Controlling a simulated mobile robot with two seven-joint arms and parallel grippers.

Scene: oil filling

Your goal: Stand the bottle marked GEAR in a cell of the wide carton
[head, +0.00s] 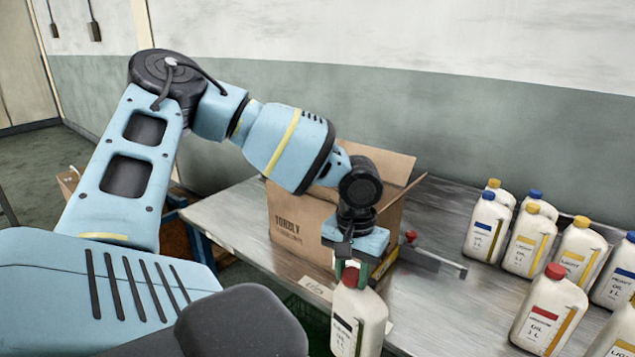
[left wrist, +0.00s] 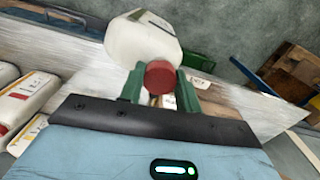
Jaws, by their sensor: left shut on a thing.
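My left gripper (head: 350,270) is shut on a white bottle (head: 358,320) with a red cap, gripped at the cap end. The bottle hangs roughly upright at the table's front edge, in front of the open brown carton (head: 300,225). Its label has a dark band, but I cannot read the word on it. In the left wrist view, the red cap (left wrist: 160,78) sits between the green fingers and the white body (left wrist: 143,40) extends beyond. The carton stands on the table with flaps up; its cells are hidden. My right gripper is not in view.
Several white bottles with yellow, blue and red caps stand at the right, including a red-capped one (head: 548,310). A grey bar (head: 435,260) with a red knob lies right of the carton. A wall runs behind.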

